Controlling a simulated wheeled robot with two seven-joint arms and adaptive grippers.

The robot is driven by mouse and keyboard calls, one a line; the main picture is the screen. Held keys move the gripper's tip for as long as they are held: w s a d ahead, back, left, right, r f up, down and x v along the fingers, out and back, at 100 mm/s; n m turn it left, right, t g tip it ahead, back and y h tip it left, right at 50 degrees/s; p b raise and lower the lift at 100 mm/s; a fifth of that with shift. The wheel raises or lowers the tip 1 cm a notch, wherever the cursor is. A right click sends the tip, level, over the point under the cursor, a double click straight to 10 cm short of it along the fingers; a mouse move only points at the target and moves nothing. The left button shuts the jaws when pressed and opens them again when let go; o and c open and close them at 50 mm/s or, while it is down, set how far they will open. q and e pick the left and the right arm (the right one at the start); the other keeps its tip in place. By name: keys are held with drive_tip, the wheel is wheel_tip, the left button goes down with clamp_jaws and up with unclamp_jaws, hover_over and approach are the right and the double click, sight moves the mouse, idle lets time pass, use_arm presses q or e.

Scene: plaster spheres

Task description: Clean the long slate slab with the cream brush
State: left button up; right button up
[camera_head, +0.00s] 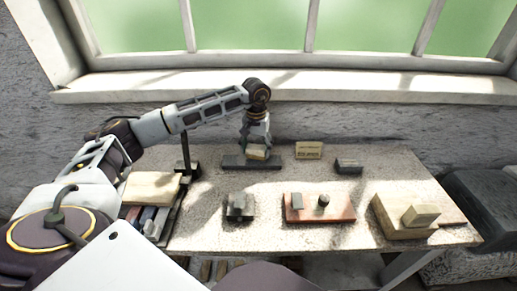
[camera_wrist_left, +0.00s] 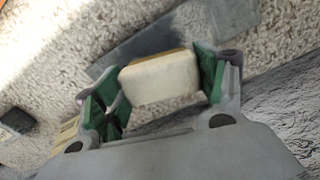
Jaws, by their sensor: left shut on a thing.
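The long slate slab (camera_head: 233,162) lies flat near the back of the table, under my left gripper. It also shows in the left wrist view (camera_wrist_left: 218,20), partly hidden behind the brush. My left gripper (camera_head: 257,147) points down at the slab and is shut on the cream brush (camera_head: 257,154). In the left wrist view the brush (camera_wrist_left: 160,82) sits between the two green-padded fingers as a pale block with a tan top edge. The brush is at or just above the slab; I cannot tell if they touch. My right gripper is not in view.
A small yellowish card (camera_head: 309,150) and a dark block (camera_head: 349,166) stand right of the slab. Nearer are a dark grey block (camera_head: 240,206), a reddish slab (camera_head: 334,212) bearing small pieces, and a tan block (camera_head: 391,217). A dark stand (camera_head: 186,158) is at left.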

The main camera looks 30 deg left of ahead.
sight(265, 148)
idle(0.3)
use_arm(q)
drive_tip(key=shift+w+d+r+p, duration=0.15)
drive_tip(key=shift+d+r+p, duration=0.2)
drive_tip(key=shift+d, duration=0.15)
drive_tip(key=shift+w+d+r+p, duration=0.2)
drive_tip(key=shift+d+r, duration=0.15)
drive_tip(key=shift+d, duration=0.15)
drive_tip(key=shift+f+b, duration=0.5)
drive_tip(key=shift+f, duration=0.2)
idle(0.6)
drive_tip(key=shift+d, duration=0.2)
drive_tip(key=shift+w+d, duration=0.15)
drive_tip(key=shift+d, duration=0.2)
drive_tip(key=shift+d, duration=0.1)
drive_tip(key=shift+w+d, duration=0.15)
drive_tip(key=shift+d, duration=0.25)
idle(0.6)
